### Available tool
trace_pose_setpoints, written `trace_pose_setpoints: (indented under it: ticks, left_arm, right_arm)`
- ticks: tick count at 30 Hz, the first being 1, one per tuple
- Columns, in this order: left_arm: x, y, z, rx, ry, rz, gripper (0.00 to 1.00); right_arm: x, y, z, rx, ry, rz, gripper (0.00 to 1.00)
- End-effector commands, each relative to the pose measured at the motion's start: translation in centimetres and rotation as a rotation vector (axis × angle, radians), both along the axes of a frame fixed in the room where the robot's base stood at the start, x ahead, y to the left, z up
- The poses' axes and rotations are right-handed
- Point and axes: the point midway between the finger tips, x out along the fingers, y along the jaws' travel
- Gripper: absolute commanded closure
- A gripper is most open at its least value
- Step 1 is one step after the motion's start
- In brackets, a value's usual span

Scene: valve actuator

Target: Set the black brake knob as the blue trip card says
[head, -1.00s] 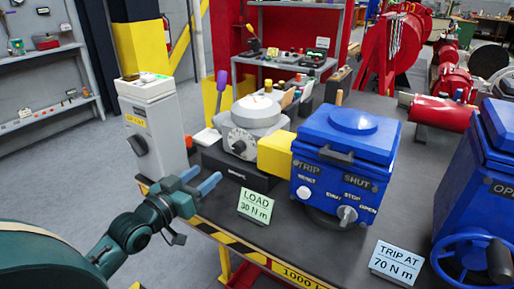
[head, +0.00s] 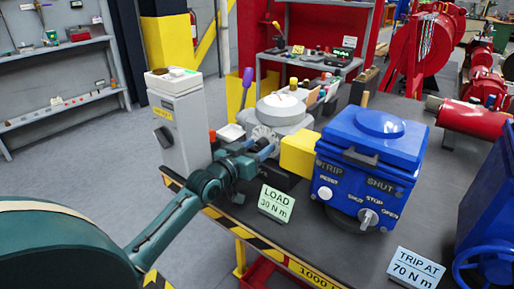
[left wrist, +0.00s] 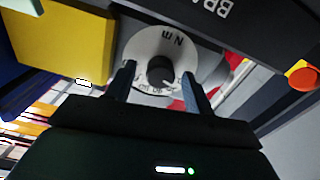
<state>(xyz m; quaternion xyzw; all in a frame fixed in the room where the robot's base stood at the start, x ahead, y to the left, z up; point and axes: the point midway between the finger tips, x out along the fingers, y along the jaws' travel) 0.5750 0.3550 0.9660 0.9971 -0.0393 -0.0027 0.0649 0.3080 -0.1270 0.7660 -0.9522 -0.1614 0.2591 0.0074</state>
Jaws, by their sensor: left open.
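The black brake knob (left wrist: 160,70) sits at the middle of a pale round dial (left wrist: 150,48) marked "N m" in the left wrist view, where it looks upside down. In the head view my gripper hides the knob, and only part of the dial (head: 263,134) shows on the grey brake unit (head: 285,108). My left gripper (head: 268,149) is open at the dial. In the left wrist view its fingers (left wrist: 159,82) stand either side of the knob; I cannot tell whether they touch it. The blue trip card (head: 415,268) reads "TRIP AT 70 N m". My right gripper is not seen.
A green card (head: 276,203) reading "LOAD 30 N m" stands in front of the brake. A yellow block (head: 300,154) joins the brake to the blue actuator (head: 368,165). A grey cabinet (head: 180,125) stands at left. A blue handwheel (head: 485,265) is at lower right.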

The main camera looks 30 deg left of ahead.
Motion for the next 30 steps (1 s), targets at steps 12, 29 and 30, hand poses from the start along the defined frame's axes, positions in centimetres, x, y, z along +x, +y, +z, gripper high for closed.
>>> trace_pose_setpoints:
  ticks: [12, 29, 30]
  left_arm:
    - [0.14, -0.01, -0.02, -0.001, 0.000, 0.000, 0.58]
    - [0.13, -0.01, -0.01, 0.004, 0.000, 0.000, 0.92]
    - [0.13, -0.01, 0.01, 0.009, -0.001, 0.000, 0.92]
  right_arm:
    - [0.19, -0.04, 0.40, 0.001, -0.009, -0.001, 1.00]
    - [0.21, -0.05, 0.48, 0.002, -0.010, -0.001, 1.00]
    - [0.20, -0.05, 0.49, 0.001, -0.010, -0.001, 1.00]
